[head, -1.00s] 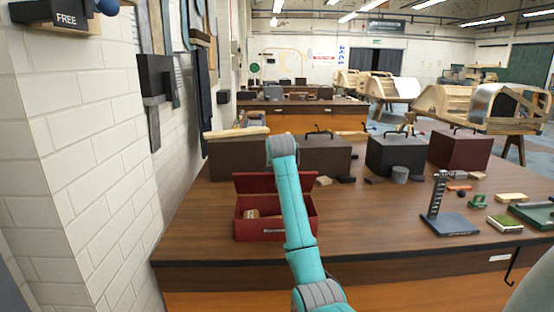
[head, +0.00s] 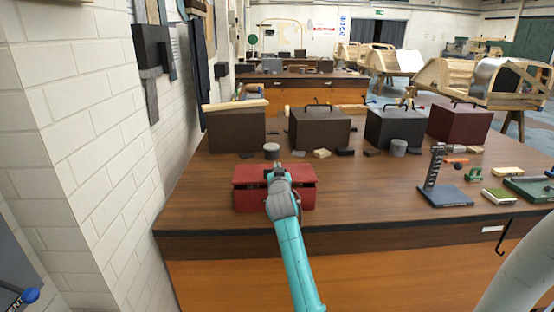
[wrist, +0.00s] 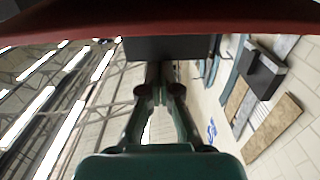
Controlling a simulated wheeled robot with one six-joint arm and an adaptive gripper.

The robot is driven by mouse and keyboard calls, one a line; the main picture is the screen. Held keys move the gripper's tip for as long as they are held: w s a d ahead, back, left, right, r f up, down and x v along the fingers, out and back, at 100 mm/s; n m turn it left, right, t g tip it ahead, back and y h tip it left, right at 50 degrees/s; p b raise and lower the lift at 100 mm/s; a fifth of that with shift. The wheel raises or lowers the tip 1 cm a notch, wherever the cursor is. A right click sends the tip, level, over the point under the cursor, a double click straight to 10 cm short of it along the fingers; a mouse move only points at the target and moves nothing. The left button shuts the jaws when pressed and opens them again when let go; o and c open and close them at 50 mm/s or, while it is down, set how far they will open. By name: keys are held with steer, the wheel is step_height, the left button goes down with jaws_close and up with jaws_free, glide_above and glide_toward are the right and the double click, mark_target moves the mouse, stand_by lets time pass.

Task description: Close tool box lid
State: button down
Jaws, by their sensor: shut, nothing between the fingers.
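The red tool box (head: 245,200) stands on the near left part of the wooden workbench in the head view. Its lid (head: 250,173) is tipped down over the box, with a dark gap still showing under it at the right side. My teal arm reaches across the front middle of the box and covers part of it. My gripper (wrist: 157,75) shows in the wrist view with its fingers together and empty. A red surface (wrist: 160,22) spans the top of that view, close to the fingers; I cannot tell whether they touch. The head view does not clearly show the fingers.
The workbench (head: 370,195) has bare room right of the tool box. Dark boxes (head: 237,132) line its back, with small blocks before them. A black stand (head: 440,190) and a green tray (head: 530,190) are at the right. A white brick wall (head: 90,130) is at the left.

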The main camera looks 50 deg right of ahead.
steer(key=shift+s+a+f, duration=0.2)
steer(key=shift+f, duration=0.65)
steer(key=shift+s+a+f, duration=0.15)
steer(key=shift+f, duration=0.65)
step_height(320, 180, up, 5)
steer(key=s+a+f, duration=0.3)
steer(key=s+a, duration=0.3)
steer(key=a, duration=0.1)
steer(key=shift+a, duration=0.1)
